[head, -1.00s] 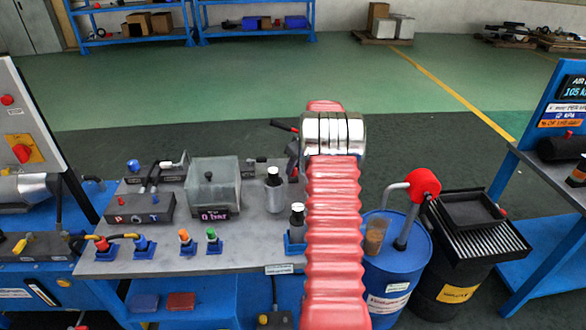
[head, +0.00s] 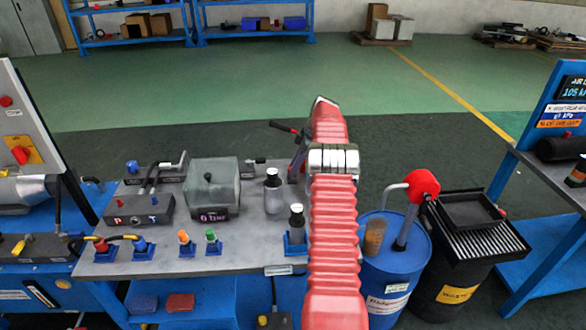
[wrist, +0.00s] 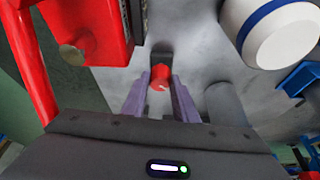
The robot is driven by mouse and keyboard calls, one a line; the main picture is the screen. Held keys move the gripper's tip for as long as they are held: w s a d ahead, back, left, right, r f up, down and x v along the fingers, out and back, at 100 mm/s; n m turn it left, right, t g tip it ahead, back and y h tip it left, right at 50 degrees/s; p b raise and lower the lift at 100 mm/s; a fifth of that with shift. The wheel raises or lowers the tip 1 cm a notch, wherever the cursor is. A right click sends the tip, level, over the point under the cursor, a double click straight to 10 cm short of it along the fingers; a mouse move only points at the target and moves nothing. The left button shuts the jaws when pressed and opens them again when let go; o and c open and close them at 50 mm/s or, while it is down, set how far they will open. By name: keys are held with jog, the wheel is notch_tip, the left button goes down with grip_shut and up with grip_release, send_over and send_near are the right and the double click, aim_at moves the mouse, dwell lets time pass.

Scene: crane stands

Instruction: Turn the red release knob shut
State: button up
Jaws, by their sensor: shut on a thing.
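The red release knob (wrist: 160,78) is small and round, on a dark fitting at the middle of the wrist view. My gripper (wrist: 157,92) has its two purple fingers on either side of the knob and is shut on it. In the head view my red arm stretches over the right end of the grey bench, and it hides the knob and my fingertips.
In the wrist view a red block (wrist: 90,30) stands close on the left and a white cylinder with a blue band (wrist: 275,30) on the right. On the bench (head: 235,235) are bottles, a clear box (head: 212,180) and several coloured couplings. A blue drum (head: 395,270) stands to the right.

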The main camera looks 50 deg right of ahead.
jog(key=shift+w+n, duration=0.2)
jog(key=shift+n, duration=0.5)
jog(key=shift+r+n+y, duration=0.1)
jog(key=shift+n+y, duration=0.2)
jog(key=shift+d, duration=0.1)
jog(key=o, duration=0.8)
jog(key=shift+o, duration=1.3)
jog(key=shift+g, duration=0.3)
jog(key=shift+s, duration=0.1)
